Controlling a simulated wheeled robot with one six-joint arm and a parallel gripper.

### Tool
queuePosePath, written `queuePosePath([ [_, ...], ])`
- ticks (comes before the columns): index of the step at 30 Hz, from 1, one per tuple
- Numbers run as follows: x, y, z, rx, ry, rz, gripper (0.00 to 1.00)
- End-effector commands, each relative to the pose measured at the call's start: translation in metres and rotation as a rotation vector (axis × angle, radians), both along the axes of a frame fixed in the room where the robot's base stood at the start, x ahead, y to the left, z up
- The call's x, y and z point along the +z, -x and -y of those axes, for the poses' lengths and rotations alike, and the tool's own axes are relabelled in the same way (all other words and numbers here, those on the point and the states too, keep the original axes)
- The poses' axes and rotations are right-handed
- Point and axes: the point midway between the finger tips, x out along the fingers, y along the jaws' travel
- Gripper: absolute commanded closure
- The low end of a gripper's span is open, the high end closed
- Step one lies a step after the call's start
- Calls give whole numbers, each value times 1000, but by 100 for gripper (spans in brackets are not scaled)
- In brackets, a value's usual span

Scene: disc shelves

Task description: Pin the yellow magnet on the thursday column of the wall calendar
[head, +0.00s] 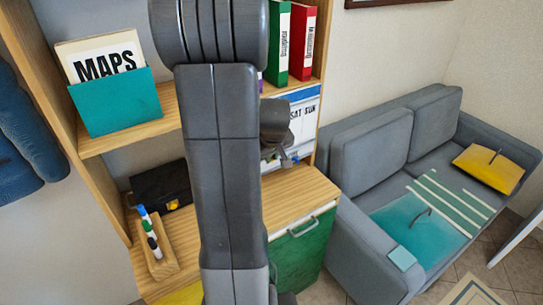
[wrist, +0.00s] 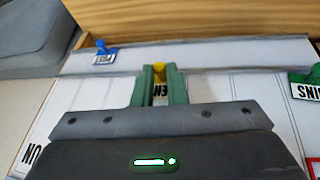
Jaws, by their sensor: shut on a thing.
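The wall calendar (head: 304,118) hangs at the back of the shelf unit in the head view. Only its SAT and SUN headings show; my arm hides the other columns, including Thursday. In the wrist view the white calendar (wrist: 88,95) appears upside down, with SUN at lower left. My gripper (wrist: 158,85) is shut on the yellow magnet (wrist: 159,68), which has a small lettered tag between the green fingers. The magnet is in front of the calendar; I cannot tell whether it touches it. My gripper and arm cover the calendar's middle columns.
A blue magnet with a POST tag (wrist: 105,52) and a green one with a PINS tag (wrist: 305,82) flank my gripper. A wooden board (wrist: 190,22) runs beyond the calendar. Binders (head: 301,40), a black box (head: 160,188) and a marker holder (head: 152,245) stand nearby.

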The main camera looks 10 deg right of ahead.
Motion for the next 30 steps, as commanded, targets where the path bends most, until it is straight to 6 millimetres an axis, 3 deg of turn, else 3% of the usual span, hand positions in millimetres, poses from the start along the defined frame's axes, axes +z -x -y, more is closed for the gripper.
queuePosePath([
  [30, 0, -10, -3, 1, 0, 0, 100],
])
